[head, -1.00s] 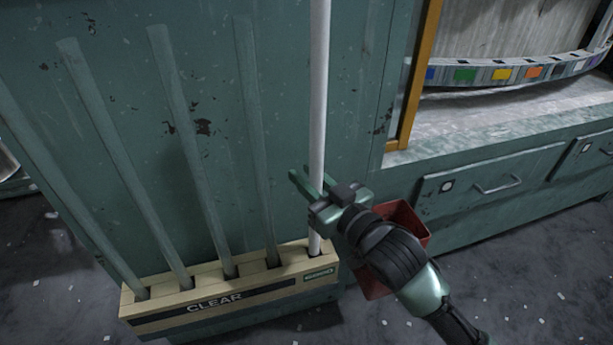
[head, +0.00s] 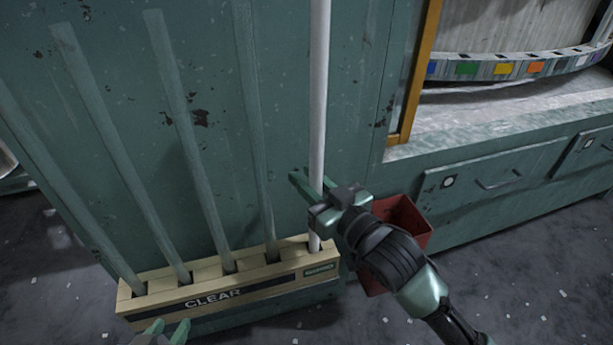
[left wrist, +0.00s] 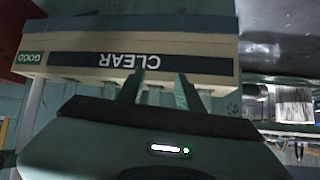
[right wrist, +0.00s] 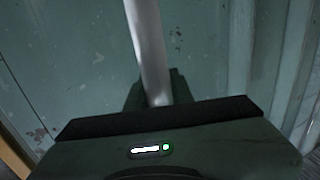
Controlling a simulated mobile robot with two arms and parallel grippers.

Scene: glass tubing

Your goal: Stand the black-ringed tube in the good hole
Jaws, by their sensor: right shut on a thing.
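A tall white tube (head: 319,100) stands almost upright at the right end of the wooden rack (head: 160,318). Its lower end meets the rack's rightmost hole, above a small green label; how deep it sits I cannot tell. The left wrist view shows this label as GOOD (left wrist: 31,57), upside down. I cannot make out a black ring on the tube. My right gripper (head: 316,200) is shut on the tube just above the rack; the tube also shows in the right wrist view (right wrist: 148,45). My left gripper (head: 166,333) is open and empty in front of the rack's CLEAR label.
A red bin (head: 405,218) stands right of the rack, partly behind my right arm. A counter with drawers (head: 510,180) is at the right.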

